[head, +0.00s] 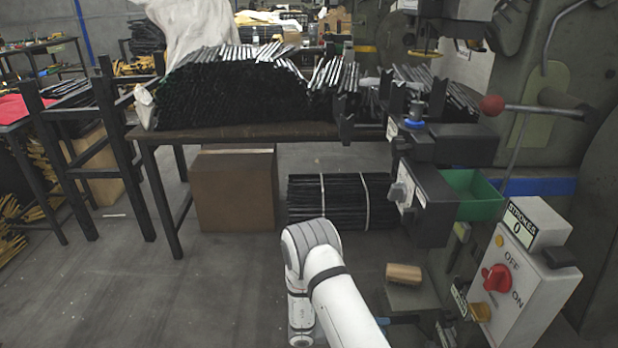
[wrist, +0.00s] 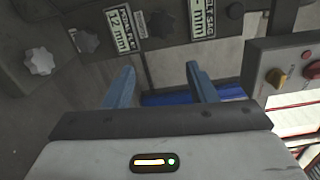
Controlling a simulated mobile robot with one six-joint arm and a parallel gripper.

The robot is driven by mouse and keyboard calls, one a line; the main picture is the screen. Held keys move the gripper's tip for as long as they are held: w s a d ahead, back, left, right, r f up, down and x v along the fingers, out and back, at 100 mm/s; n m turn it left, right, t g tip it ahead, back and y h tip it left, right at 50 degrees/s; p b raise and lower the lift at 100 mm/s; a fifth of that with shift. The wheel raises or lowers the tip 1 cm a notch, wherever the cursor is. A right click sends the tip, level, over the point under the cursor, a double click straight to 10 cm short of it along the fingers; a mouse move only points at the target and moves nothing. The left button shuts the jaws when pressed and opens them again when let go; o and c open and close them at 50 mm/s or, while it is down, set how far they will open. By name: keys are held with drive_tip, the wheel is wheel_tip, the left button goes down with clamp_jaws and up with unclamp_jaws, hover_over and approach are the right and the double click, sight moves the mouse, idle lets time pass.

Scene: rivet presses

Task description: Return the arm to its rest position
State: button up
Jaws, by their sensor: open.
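My arm shows white at the bottom centre of the head view, bent in front of the bundle on the floor; its gripper end is not clearly visible there. In the wrist view my gripper (wrist: 162,88) has its two blue fingers apart, with nothing between them.
A table (head: 240,131) holds stacked black bars. A cardboard box (head: 235,190) and a strapped bundle (head: 340,198) lie below it. The press with a red-ball lever (head: 492,105), a green bin (head: 470,195) and a strokes control box (head: 522,275) stand right.

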drive_tip(key=w+a+r+n+t+y+p, duration=0.1)
drive_tip(key=w+r+n+t+y+p, duration=0.35)
drive_tip(key=w+r, duration=0.4)
drive_tip(key=w+a+r+n+t+y+p, duration=0.2)
drive_tip(key=w+r+n+t+y+p, duration=0.25)
drive_tip(key=r, duration=0.75)
drive_tip(key=w+a+r+n+y+p, duration=0.1)
drive_tip(key=a+r+n+y+p, duration=0.25)
drive_tip(key=r, duration=0.55)
drive_tip(key=a+r+n+y+p, duration=0.25)
drive_tip(key=r+n+p, duration=0.2)
drive_tip(key=r, duration=0.45)
drive_tip(key=s+a+r+n+g+y+p, duration=0.1)
drive_tip(key=s+r+n+y+p, duration=0.15)
drive_tip(key=s+r+n, duration=0.4)
drive_tip(key=s+r+n+g+y+p, duration=0.1)
drive_tip(key=s+r+n+y+p, duration=0.2)
drive_tip(key=r, duration=0.6)
drive_tip(key=s+d+r+n+g+p, duration=0.1)
drive_tip(key=s+d+r+n+p, duration=0.1)
drive_tip(key=s, duration=0.5)
drive_tip(key=s+d+r+n+g+h+p, duration=0.1)
drive_tip(key=s+r+n+p, duration=0.3)
drive_tip(key=s, duration=0.4)
drive_tip(key=s+d+r+n+g+h+p, duration=0.1)
drive_tip(key=s+d+r+n+g+p, duration=0.2)
drive_tip(key=s, duration=0.5)
drive_tip(key=shift+d+r+n, duration=0.45)
drive_tip(key=shift+r+n, duration=0.2)
drive_tip(key=shift+r, duration=0.05)
